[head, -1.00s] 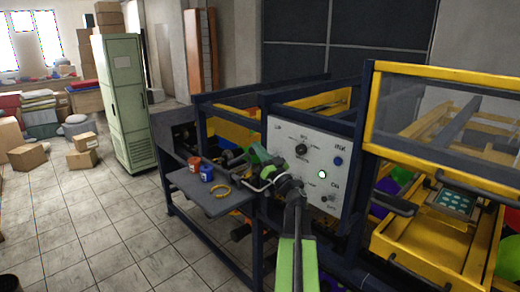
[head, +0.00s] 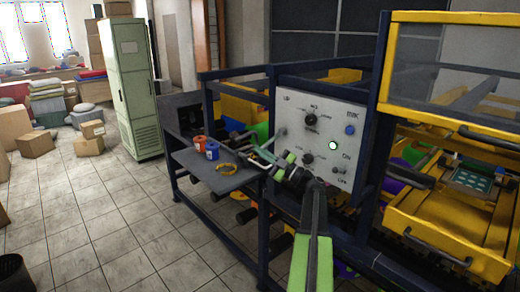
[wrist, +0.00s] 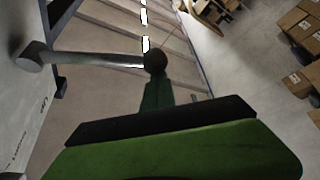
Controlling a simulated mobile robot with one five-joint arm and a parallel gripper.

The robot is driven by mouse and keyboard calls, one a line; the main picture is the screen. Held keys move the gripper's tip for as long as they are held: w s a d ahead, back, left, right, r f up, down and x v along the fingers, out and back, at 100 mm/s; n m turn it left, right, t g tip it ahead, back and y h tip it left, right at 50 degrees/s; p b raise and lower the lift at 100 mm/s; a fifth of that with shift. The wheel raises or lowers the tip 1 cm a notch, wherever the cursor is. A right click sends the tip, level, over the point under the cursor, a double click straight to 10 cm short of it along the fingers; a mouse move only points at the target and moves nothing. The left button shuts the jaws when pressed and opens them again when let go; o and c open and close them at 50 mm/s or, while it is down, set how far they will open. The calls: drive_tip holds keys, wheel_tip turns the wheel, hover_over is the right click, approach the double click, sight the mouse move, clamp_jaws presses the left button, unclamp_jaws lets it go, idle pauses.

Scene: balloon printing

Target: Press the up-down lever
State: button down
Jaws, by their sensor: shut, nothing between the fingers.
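In the wrist view a metal lever (wrist: 95,60) sticks out from the panel on the left and ends in a dark round knob (wrist: 155,62). My gripper (wrist: 157,98) is shut and empty. Its narrow green tip points at the knob and appears just below it in the picture; I cannot tell whether they touch. In the head view my gripper (head: 282,163) is in front of the lower left part of the white control panel (head: 335,125). The lever is hard to pick out there beside the gripper.
The panel carries dark dials (head: 310,120), a blue button (head: 350,130) and a lit white button (head: 333,146). Tiled floor (head: 110,215) is open at left.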

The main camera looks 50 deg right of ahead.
drive_tip(key=shift+s+d+f+n+g+y+b, duration=0.1)
drive_tip(key=shift+d+f+n+g+y+b, duration=0.2)
drive_tip(key=shift+f+n+b, duration=0.6)
drive_tip(key=shift+d+f+n+g+y+b, duration=0.1)
drive_tip(key=shift+d+f+n+g+b, duration=0.35)
drive_tip(key=shift+f, duration=0.8)
drive_tip(key=shift+d, duration=0.15)
drive_tip(key=b+v, duration=0.1)
drive_tip(key=v, duration=0.6)
drive_tip(key=shift+s+b, duration=0.2)
drive_tip(key=shift+b, duration=0.15)
drive_tip(key=shift+f, duration=0.1)
